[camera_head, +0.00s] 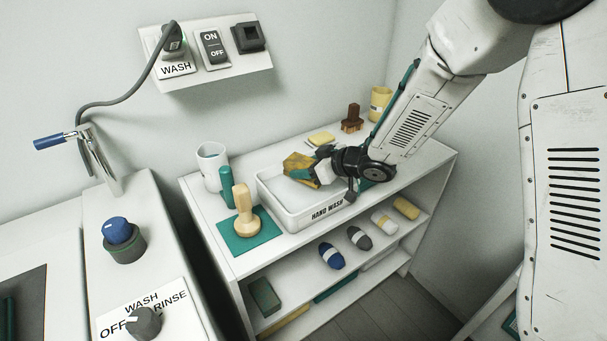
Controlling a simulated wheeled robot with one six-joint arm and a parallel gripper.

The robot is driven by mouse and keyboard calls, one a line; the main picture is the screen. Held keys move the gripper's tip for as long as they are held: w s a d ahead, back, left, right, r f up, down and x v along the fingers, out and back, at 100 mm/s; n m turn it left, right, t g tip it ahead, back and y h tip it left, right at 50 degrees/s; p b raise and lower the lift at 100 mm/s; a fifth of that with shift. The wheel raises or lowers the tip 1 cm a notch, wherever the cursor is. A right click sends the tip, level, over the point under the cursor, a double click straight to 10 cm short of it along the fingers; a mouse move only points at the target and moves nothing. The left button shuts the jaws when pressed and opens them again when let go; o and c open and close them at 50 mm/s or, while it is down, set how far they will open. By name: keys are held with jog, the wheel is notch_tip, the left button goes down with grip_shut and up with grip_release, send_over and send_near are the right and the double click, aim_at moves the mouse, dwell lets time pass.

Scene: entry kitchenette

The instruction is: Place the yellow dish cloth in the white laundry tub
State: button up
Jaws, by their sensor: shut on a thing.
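The white tub (292,219), marked HAND WASH, stands on top of the white shelf unit. My gripper (311,168) reaches in from the right and is over the back part of the tub. My wrist hides the tub's right end.
A teal mat (264,237) with a wooden-handled tool (243,225), a green bottle (227,186) and a white mug (211,168) are left of the tub. A yellow block (321,139), brown brush (351,120) and yellow cup (379,102) stand behind. Rolled cloths (331,256) lie below.

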jog(key=shift+s+f, duration=0.15)
jog(key=shift+f, duration=1.5)
jog(key=shift+f, duration=0.1)
jog(key=shift+f, duration=0.5)
jog(key=o, duration=1)
jog(key=shift+r, duration=0.1)
